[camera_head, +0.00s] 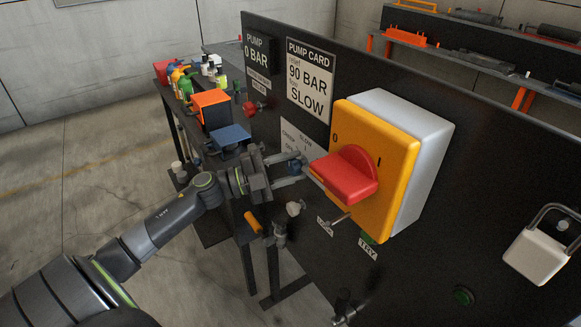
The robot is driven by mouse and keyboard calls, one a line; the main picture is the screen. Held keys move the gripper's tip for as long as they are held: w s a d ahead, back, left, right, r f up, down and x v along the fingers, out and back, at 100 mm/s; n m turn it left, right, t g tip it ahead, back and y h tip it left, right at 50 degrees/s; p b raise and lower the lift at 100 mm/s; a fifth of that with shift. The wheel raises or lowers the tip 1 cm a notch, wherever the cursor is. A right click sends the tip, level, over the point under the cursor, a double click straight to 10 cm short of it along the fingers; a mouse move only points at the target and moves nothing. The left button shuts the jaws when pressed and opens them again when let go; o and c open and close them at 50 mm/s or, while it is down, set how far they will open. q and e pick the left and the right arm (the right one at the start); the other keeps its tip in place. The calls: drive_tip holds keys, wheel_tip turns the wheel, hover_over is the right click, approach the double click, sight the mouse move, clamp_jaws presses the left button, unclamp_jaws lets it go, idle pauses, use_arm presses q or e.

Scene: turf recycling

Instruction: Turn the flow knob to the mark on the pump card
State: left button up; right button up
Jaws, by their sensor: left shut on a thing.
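The pump card (310,80) on the dark panel reads "90 BAR" and "SLOW". Below it is a white dial plate (296,137) with small lettering, partly hidden by my gripper and the red switch handle. My left gripper (297,168) comes in from the left with its fingers at the lower part of this plate. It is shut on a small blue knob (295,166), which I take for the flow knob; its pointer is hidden. The fingertips are close to the red handle; I cannot tell whether they touch it. My right gripper is not in view.
A yellow-fronted switch box (400,165) with a red handle (345,175) stands out from the panel, right of my gripper. The pump display (257,52) reads "0 BAR". A white padlock (538,256) is at right. A bench with bottles (181,82) is behind.

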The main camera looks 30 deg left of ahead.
sight(289, 169)
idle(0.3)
use_arm(q)
drive_tip(key=o, duration=1)
drive_tip(key=shift+f, duration=0.1)
drive_tip(key=shift+s+a+f+b, duration=0.15)
drive_tip(key=shift+s+a+b, duration=0.2)
drive_tip(key=shift+s+a, duration=0.1)
drive_tip(key=b+v, duration=0.1)
drive_tip(key=v, duration=0.3)
drive_tip(key=shift+s+a, duration=0.25)
drive_tip(key=shift+s, duration=0.05)
drive_tip(key=v, duration=1.1)
drive_tip(key=shift+s+a, duration=0.15)
drive_tip(key=shift+f, duration=0.1)
